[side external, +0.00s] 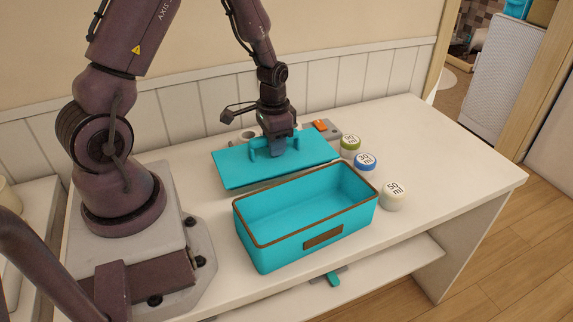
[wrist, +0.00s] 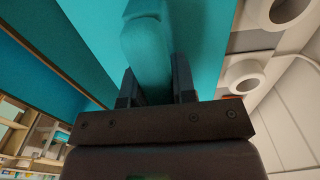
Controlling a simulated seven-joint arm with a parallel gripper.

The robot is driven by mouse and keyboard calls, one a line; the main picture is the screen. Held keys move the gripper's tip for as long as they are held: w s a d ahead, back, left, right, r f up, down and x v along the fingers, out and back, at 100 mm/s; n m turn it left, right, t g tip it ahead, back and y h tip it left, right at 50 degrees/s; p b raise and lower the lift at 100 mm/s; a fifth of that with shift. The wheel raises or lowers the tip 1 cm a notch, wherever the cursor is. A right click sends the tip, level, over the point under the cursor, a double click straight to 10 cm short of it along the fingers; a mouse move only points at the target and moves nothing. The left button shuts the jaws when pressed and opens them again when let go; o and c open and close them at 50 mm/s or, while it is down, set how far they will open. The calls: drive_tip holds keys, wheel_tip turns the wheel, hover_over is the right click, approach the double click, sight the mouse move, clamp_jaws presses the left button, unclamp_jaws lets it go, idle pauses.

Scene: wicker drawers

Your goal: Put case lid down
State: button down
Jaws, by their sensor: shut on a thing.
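The turquoise case lid (side external: 235,168) hangs behind the case in the side view, tilted a little and apart from it. My gripper (side external: 278,142) is shut on the handle of the lid. In the wrist view, the handle (wrist: 147,50) sits between the two dark fingers of my gripper (wrist: 152,88), and the lid (wrist: 90,40) fills much of the view behind it. The open turquoise case (side external: 305,212) stands on the table in front of the lid, with a brown rim and a brown label plate. Its inside looks empty.
Three round weights, a green-banded one (side external: 350,145), a blue-banded one (side external: 365,161) and a white one (side external: 394,195), stand right of the case. A grey holder with an orange part (side external: 320,126) is behind them. The white table (side external: 450,150) is clear at the right.

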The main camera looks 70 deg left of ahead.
sight(275, 160)
drive_tip(key=shift+f, duration=2.5)
drive_tip(key=shift+f, duration=0.1)
drive_tip(key=c, duration=0.9)
unclamp_jaws()
drive_tip(key=shift+c, duration=0.2)
